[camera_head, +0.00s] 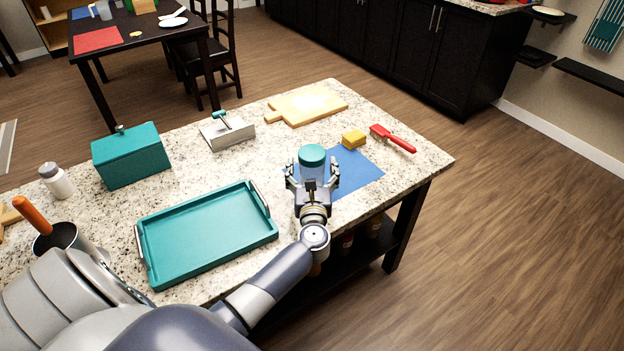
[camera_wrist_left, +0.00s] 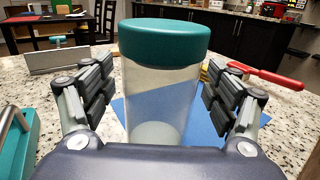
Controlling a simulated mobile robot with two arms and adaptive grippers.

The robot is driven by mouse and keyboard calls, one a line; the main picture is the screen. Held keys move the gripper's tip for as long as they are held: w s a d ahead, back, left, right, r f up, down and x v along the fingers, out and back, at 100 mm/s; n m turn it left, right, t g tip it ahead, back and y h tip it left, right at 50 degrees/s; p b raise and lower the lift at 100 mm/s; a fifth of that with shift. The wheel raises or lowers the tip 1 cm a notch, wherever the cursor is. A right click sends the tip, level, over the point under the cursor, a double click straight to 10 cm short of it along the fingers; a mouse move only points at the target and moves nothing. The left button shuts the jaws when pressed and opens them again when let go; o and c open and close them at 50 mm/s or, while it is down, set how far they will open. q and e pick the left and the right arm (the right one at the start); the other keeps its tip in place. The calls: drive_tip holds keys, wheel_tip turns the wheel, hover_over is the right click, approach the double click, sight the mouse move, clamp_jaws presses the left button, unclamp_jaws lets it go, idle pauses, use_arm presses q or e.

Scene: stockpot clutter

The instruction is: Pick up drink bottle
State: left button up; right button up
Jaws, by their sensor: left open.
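The drink bottle (camera_head: 312,160) is a clear cylinder with a teal lid, standing upright at the left edge of a blue mat (camera_head: 360,176) on the speckled counter. My left gripper (camera_head: 313,178) is open, with one finger on each side of the bottle. In the left wrist view the bottle (camera_wrist_left: 162,90) stands between the open fingers, with a visible gap on both sides. Its base is partly hidden by my gripper. My right gripper is not in view.
A teal tray (camera_head: 207,263) lies left of my gripper. A yellow sponge (camera_head: 354,139) and a red brush (camera_head: 393,138) are beyond the bottle on the right. A cutting board (camera_head: 307,105), a teal box (camera_head: 131,156) and a white bottle (camera_head: 56,181) also stand on the counter.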

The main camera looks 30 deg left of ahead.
use_arm(q)
drive_tip(key=c, duration=1.3)
drive_tip(key=shift+r, duration=0.1)
